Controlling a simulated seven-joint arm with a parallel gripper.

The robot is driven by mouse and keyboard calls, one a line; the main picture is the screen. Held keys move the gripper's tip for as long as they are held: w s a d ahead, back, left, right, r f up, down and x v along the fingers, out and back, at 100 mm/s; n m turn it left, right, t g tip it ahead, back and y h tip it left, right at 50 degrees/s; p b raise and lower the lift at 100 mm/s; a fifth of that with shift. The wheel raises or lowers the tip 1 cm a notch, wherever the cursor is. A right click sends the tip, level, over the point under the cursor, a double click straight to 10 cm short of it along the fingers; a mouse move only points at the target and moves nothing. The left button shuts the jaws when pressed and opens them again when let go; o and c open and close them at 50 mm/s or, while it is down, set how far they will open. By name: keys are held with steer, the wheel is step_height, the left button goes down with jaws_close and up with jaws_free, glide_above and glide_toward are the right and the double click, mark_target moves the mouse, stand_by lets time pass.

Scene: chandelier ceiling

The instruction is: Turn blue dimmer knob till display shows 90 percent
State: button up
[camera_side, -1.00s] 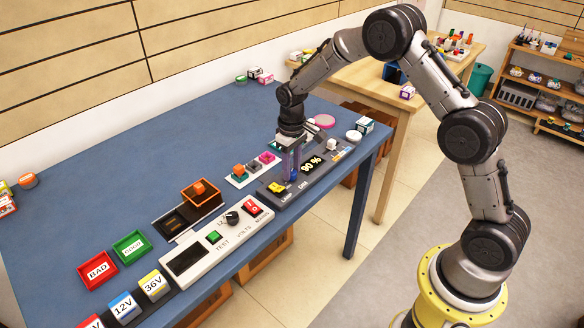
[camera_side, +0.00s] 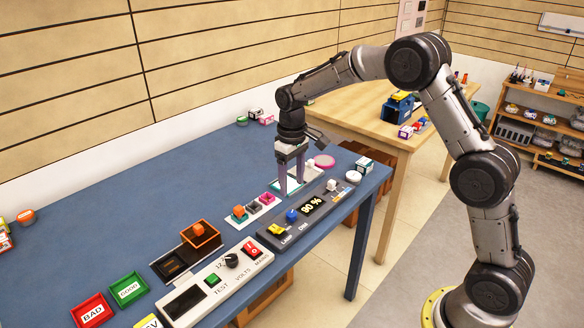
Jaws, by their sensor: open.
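The blue dimmer knob (camera_side: 292,216) sits on a dark panel (camera_side: 270,241) on the blue table. It stands uncovered, between a yellow switch (camera_side: 276,229) and the display. The display (camera_side: 311,204) on the same panel reads 90 %. My gripper (camera_side: 291,192) is open and empty, pointing down. Its fingers are above and behind the knob in the picture, apart from it.
A small tray with coloured blocks (camera_side: 254,210) lies left of the panel. A white test unit (camera_side: 216,286) with a black knob, green button and red switch is nearer. Red (camera_side: 92,311) and green (camera_side: 128,289) bins stand front left. Open blue table (camera_side: 100,240) lies at left.

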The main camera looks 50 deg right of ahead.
steer(key=shift+r, duration=2.15)
steer(key=s+a+r+t, duration=0.3)
steer(key=s+r+t, duration=0.1)
steer(key=s+r, duration=1.15)
steer(key=s+f, duration=0.3)
steer(key=s, duration=0.5)
steer(key=s+f+t, duration=0.1)
steer(key=s+f, duration=0.3)
steer(key=s, duration=0.4)
steer(key=shift+a+t, duration=0.25)
steer(key=shift+t, duration=0.05)
